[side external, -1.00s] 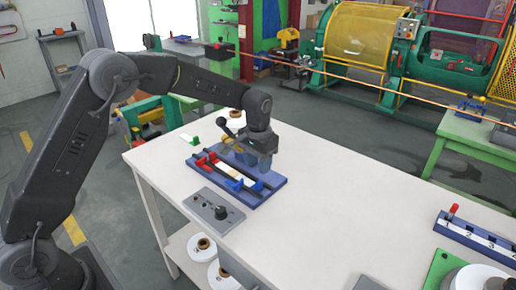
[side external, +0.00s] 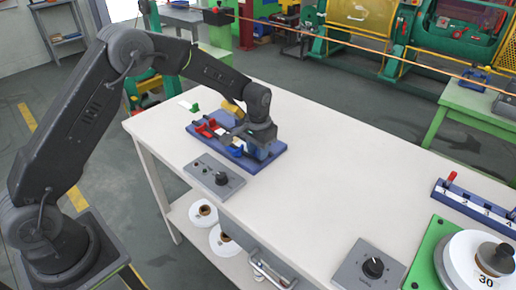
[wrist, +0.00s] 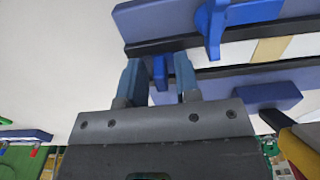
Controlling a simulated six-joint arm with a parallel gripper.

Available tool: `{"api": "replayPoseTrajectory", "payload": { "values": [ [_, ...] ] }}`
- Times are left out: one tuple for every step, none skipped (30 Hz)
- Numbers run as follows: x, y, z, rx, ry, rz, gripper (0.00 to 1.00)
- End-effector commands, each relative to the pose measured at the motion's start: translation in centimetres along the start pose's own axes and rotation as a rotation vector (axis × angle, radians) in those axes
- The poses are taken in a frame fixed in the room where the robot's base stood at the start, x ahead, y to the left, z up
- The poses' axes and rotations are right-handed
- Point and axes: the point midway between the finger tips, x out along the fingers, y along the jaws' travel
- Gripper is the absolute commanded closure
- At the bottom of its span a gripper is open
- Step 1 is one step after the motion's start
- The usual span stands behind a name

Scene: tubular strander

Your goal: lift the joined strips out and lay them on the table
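The joined strips lie in a blue fixture (side external: 277,148) on the table. In the wrist view a white strip (wrist: 233,51) with a tan band (wrist: 271,49) runs along the fixture's groove, and a blue clamp (wrist: 214,25) crosses it. A red clamp (side external: 203,127) shows at the fixture's left end in the side view. My gripper (side external: 257,150) is low over the fixture's right part and hides much of the strips there. In the wrist view its two blue fingers (wrist: 158,78) are apart, close to the fixture's end. I cannot tell whether they touch the strip.
A control box with a black knob (side external: 214,177) stands in front of the fixture. A second knob box (side external: 368,267), a numbered blue rack (side external: 478,208) and a green base with a white spool (side external: 461,262) are at the right. The middle of the white table (side external: 345,180) is clear.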

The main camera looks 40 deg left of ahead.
Motion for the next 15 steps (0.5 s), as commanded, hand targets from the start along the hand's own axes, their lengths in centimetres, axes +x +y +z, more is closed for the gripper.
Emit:
{"api": "replayPoseTrajectory", "payload": {
  "values": [
    [-0.02,0.00,-0.01,0.000,0.000,0.000,0.75],
    [-0.02,0.00,-0.01,0.000,0.000,0.000,0.78],
    [-0.03,0.00,-0.01,0.000,0.000,0.000,0.81],
    [-0.03,0.00,-0.01,0.000,0.000,0.000,0.84],
    [-0.03,0.00,-0.01,0.000,0.000,0.000,0.87],
    [-0.03,0.00,-0.01,0.000,0.000,0.000,0.91],
    [-0.03,0.00,-0.01,0.000,0.000,0.000,0.94],
    [-0.03,0.00,-0.01,0.000,0.000,0.000,0.97],
    [-0.03,0.00,-0.01,0.000,0.000,0.000,1.00],
    [-0.04,0.00,-0.01,0.000,0.000,0.000,1.00],
    [-0.04,0.00,-0.01,0.000,0.000,0.000,1.00],
    [-0.04,0.00,-0.01,0.000,0.000,0.000,1.00],
    [-0.04,0.00,-0.01,0.000,0.000,0.000,1.00],
    [-0.05,0.00,-0.01,0.000,0.000,0.000,1.00],
    [-0.09,0.00,-0.02,0.000,0.001,0.000,1.00]
  ]
}}
